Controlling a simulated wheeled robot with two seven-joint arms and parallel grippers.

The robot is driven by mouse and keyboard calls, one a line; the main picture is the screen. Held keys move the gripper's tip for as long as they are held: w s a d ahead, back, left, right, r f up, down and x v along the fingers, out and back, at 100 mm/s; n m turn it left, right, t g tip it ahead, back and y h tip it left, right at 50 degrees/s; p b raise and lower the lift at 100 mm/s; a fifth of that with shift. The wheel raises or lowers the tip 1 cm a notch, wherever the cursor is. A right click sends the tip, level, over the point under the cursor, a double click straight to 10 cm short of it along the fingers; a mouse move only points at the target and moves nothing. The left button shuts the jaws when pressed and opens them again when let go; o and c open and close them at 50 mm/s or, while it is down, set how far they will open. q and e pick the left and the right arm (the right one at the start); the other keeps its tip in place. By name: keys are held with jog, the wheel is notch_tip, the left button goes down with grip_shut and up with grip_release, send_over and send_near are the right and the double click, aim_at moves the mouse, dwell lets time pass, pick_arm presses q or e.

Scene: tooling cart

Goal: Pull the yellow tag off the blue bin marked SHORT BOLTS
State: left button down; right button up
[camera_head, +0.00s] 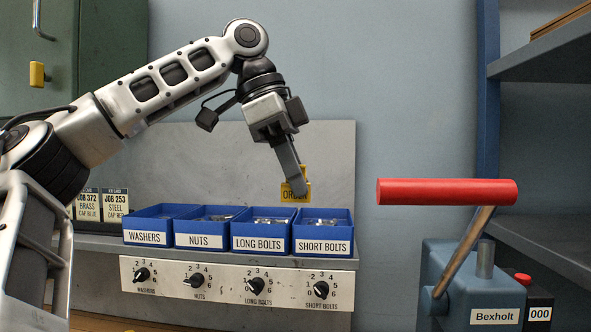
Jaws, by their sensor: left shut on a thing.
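The blue bin marked SHORT BOLTS (337,239) is the rightmost of the row of bins on the cart ledge. My left gripper (298,188) points down above the gap between this bin and the LONG BOLTS bin (242,236). It is shut on the yellow tag (291,196), which reads ORDER in part; the gripper covers the rest. The tag shows just above the back rims of the bins. I cannot tell its exact distance from the SHORT BOLTS bin. My right gripper is not in view.
The NUTS bin (192,240) and WASHERS bin (143,238) stand to the left. A panel of knobs (230,286) is below the bins. A red-handled lever (440,192) on a blue machine (475,283) stands at right. Job cards (115,204) are at left.

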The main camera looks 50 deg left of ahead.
aim_at(295, 200)
pick_arm(q)
jog(key=shift+f+b, duration=0.45)
jog(key=shift+f, duration=1.25)
